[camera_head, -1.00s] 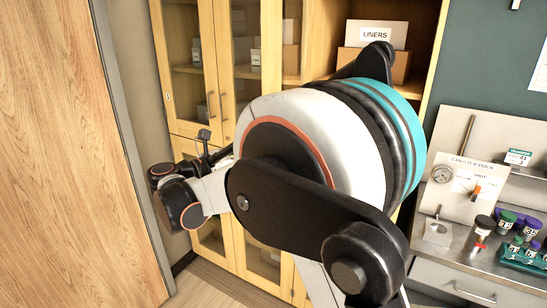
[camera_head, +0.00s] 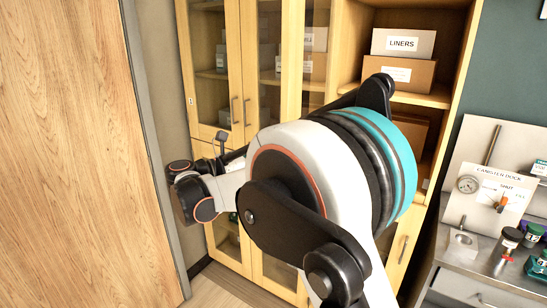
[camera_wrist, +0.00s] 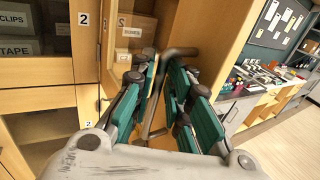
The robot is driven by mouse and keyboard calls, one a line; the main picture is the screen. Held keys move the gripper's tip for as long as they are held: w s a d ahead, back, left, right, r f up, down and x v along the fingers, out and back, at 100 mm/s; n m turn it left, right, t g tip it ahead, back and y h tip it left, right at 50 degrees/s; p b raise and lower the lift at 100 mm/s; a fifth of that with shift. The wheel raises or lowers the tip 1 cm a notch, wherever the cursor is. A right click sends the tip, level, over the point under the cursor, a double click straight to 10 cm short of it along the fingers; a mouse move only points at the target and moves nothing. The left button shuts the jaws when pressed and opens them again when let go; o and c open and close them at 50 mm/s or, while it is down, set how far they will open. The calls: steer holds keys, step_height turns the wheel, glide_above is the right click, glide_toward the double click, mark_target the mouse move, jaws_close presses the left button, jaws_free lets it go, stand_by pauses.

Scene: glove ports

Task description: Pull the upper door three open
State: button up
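A tall wooden cabinet (camera_head: 341,75) has glass doors and an open-fronted bay in the head view. In the wrist view, my gripper (camera_wrist: 160,75) has its teal fingers close together around a dark bar handle (camera_wrist: 178,53). The fingers look shut on it, though they hide much of the bar. A tan wooden panel (camera_wrist: 222,35) stands just right of the handle; I cannot tell whether it is door three or the cabinet's side. A door marked 2 (camera_wrist: 84,18) is at left. In the head view my arm hides the gripper and handle.
Boxes, one marked LINERS (camera_head: 402,43), stand in the open bay. A metal counter (camera_head: 470,255) with a canister dock (camera_head: 492,190) and small jars is at right. A large wooden panel (camera_head: 80,150) borders the left. Some floor shows at lower left.

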steer(key=shift+w+d, duration=0.1)
steer(key=shift+d, duration=0.1)
steer(key=v, duration=1.2)
